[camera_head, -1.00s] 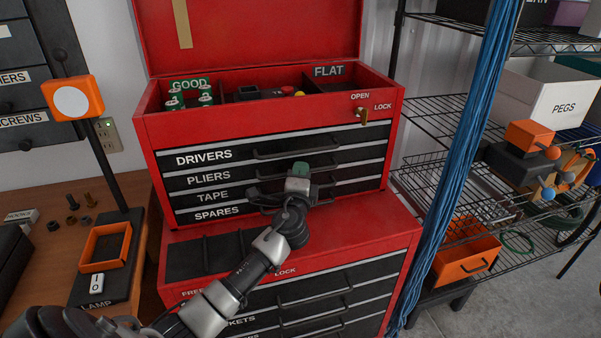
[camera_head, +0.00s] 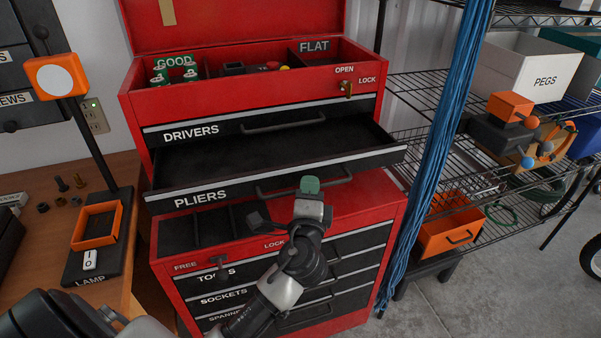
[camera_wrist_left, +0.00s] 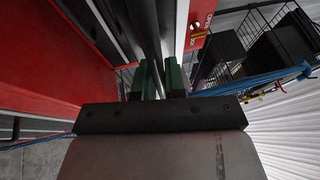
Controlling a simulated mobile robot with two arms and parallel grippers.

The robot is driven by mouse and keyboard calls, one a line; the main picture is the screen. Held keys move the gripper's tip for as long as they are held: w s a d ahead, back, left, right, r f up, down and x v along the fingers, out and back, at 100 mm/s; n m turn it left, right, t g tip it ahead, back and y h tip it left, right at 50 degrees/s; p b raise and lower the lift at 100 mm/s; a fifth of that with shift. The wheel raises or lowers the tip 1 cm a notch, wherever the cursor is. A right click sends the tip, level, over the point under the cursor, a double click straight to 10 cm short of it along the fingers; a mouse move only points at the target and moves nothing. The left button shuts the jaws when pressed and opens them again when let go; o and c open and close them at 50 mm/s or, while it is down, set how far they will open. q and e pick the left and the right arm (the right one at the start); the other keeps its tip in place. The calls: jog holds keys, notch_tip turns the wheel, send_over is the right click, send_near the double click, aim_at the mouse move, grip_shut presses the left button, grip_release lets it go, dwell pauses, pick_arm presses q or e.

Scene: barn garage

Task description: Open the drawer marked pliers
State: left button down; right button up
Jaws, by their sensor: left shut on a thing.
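The drawer marked PLIERS (camera_head: 232,192) stands pulled far out of the red upper tool chest (camera_head: 255,105). Its dark interior shows and looks empty. My left gripper (camera_head: 309,186) is at the drawer's dark bar handle (camera_head: 275,190), with green fingertips. In the left wrist view, the green fingers (camera_wrist_left: 160,80) are shut on the dark bar (camera_wrist_left: 147,35). My wrist hides part of the handle and the drawers below. My right gripper is not in view.
The DRIVERS drawer (camera_head: 225,130) above is shut. A red lower chest (camera_head: 365,210) stands below. Blue cables (camera_head: 445,130) hang at right before a wire shelf with a PEGS bin (camera_head: 520,75). A wooden bench (camera_head: 55,165) with a lamp base (camera_head: 100,255) is at left.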

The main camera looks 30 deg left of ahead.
pick_arm(q)
jog(key=shift+s+d, duration=0.85)
jog(key=shift+d, duration=0.15)
jog(key=c, duration=1.2)
grip_release()
jog(key=b+v, duration=0.3)
jog(key=v, duration=0.7)
jog(key=shift+s+d+f+b, duration=0.2)
jog(key=shift+s+b, duration=0.15)
